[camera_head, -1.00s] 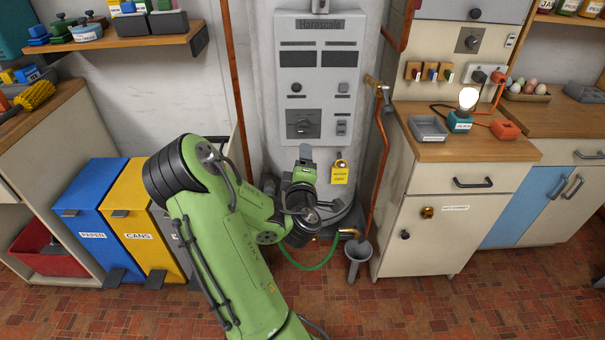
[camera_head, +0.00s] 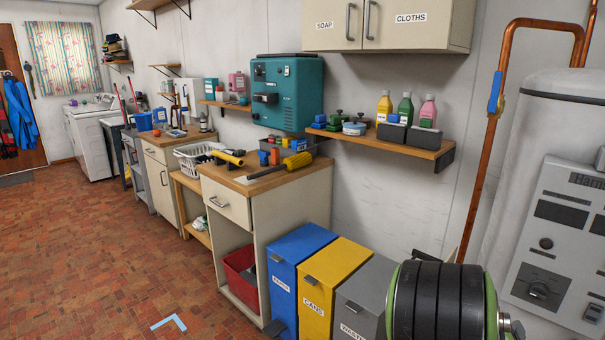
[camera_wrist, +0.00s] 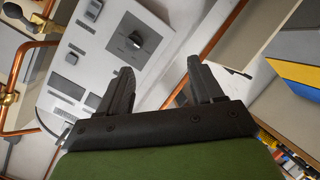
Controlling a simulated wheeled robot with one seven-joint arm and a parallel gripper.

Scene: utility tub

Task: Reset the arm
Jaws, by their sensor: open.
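My gripper (camera_wrist: 155,88) shows in the wrist view with its two dark fingers apart and nothing between them. It points toward the grey control panel (camera_wrist: 118,40) of the boiler, which has a square plate with a dark knob. I cannot tell the distance between the fingers and the panel. In the head view only a black and green joint of my arm shows at the bottom right. My gripper is outside that view. The boiler (camera_head: 555,140) stands at the right edge there.
Blue (camera_head: 290,265), yellow (camera_head: 328,285) and grey (camera_head: 362,300) bins stand left of my arm. A shelf (camera_head: 400,142) with bottles hangs above them. Copper pipes (camera_head: 478,185) run beside the boiler. The brick floor (camera_head: 110,240) at the left is clear. A copper pipe (camera_wrist: 18,70) shows in the wrist view.

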